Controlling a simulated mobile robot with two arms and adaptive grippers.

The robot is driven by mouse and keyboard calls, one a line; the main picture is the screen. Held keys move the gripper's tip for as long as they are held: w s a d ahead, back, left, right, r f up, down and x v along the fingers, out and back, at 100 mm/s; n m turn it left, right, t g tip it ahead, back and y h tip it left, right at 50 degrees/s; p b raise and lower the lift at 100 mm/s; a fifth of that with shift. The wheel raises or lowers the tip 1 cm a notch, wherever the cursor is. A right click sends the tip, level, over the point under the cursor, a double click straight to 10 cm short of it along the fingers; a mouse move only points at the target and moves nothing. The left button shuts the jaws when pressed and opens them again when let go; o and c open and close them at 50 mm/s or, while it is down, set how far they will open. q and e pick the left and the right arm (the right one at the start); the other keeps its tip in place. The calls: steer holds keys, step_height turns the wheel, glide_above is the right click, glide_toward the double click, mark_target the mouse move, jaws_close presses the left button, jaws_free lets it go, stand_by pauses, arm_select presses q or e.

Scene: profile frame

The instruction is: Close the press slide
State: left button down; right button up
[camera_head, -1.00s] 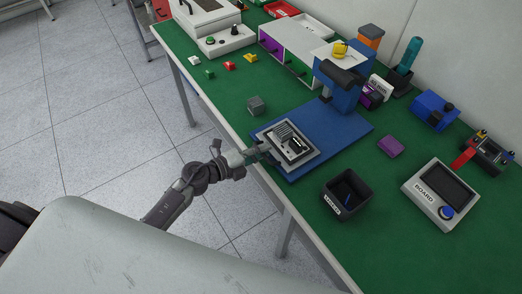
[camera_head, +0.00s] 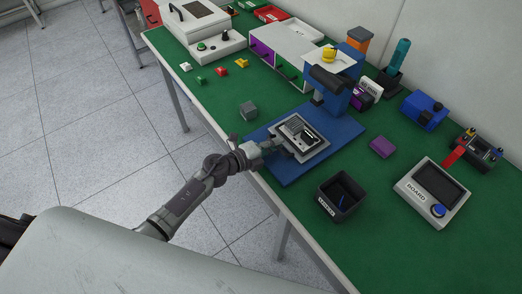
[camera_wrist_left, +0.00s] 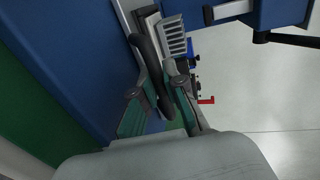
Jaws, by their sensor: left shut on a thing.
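The press has a blue base plate (camera_head: 338,140), which also shows in the wrist view (camera_wrist_left: 70,50), and a blue column with a dark head (camera_head: 336,78). Its slide (camera_head: 316,152) is a light grey tray carrying a dark ribbed part, lying on the base plate in front of the press head. My left gripper (camera_head: 281,148) is at the slide's front side, shut on its handle. In the wrist view my left gripper (camera_wrist_left: 162,82) has both fingers around a dark bar beside the slide's ribbed part (camera_wrist_left: 173,38). The fingers hide part of the handle. My right gripper is not in view.
A black bin (camera_head: 341,196) and a purple block (camera_head: 382,147) stand right of the plate. A grey cube (camera_head: 249,111) is at its left. The BOARD device (camera_head: 433,193) is farther right. Drawers (camera_head: 283,50) stand behind. Green table is clear between them.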

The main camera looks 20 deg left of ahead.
mark_target(293, 133)
arm_select(q)
steer(key=x, duration=0.2)
steer(key=r+x, duration=0.1)
steer(key=x, duration=0.2)
steer(key=b+x, duration=0.1)
steer(key=x, duration=0.2)
steer(key=shift+w+d+r, duration=0.15)
steer(key=shift+w+r, duration=0.1)
steer(key=shift+r, duration=0.05)
steer(key=c, duration=1.3)
jaws_free()
steer(key=shift+s, duration=0.1)
steer(key=v, duration=1)
steer(key=shift+s, duration=0.2)
steer(key=shift+v, duration=0.9)
steer(key=shift+w, duration=0.15)
